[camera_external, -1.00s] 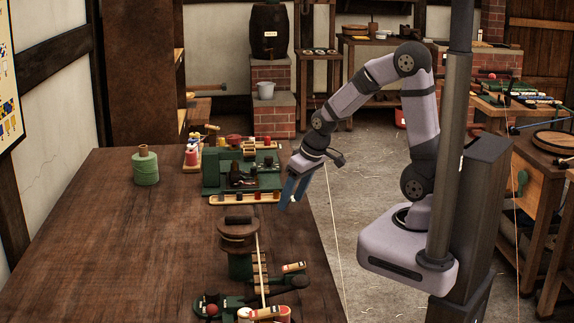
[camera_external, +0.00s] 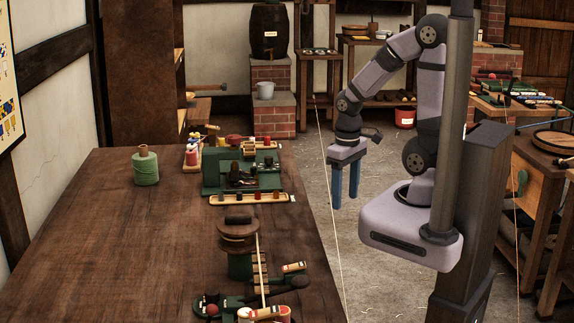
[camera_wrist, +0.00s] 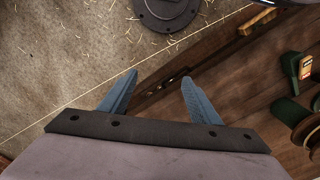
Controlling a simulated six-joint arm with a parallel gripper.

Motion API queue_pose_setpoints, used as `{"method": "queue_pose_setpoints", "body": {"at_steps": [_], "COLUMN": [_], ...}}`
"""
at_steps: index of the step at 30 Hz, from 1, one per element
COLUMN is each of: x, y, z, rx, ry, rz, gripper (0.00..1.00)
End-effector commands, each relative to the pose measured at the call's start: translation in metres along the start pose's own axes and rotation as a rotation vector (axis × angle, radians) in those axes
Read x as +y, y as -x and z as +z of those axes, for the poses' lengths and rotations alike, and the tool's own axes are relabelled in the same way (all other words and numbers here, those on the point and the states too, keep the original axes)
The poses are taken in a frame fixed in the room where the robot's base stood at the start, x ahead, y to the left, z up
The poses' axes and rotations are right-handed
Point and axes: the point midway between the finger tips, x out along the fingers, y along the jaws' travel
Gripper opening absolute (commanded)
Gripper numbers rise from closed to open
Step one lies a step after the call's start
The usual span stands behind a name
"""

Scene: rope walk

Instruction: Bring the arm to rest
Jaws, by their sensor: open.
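My gripper (camera_external: 345,202) hangs with its two blue fingers pointing down, just off the right edge of the workbench in the external view. The fingers are apart with nothing between them. In the wrist view my gripper (camera_wrist: 158,75) is also open and empty, above the floor and the bench's edge.
The wooden workbench (camera_external: 110,240) carries a green twine spool (camera_external: 145,168), a green machine (camera_external: 240,175) and a winding device (camera_external: 238,235). A thin pale cord (camera_external: 330,180) runs past the bench's right edge. The stone floor (camera_external: 305,165) beyond is mostly open.

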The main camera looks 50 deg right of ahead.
Motion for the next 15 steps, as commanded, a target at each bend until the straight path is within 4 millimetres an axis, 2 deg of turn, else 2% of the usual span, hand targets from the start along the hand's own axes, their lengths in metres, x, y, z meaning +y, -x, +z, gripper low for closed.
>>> {"method": "queue_pose_setpoints", "body": {"at_steps": [1, 9, 15], "x": [0.0, 0.0, 0.0], "y": [0.031, 0.11, 0.16], "z": [0.0, 0.0, 0.0], "rx": [0.001, 0.001, 0.0], "ry": [0.001, 0.002, 0.002], "rz": [0.0, 0.0, 0.0], "gripper": [0.57, 0.57, 0.57]}}
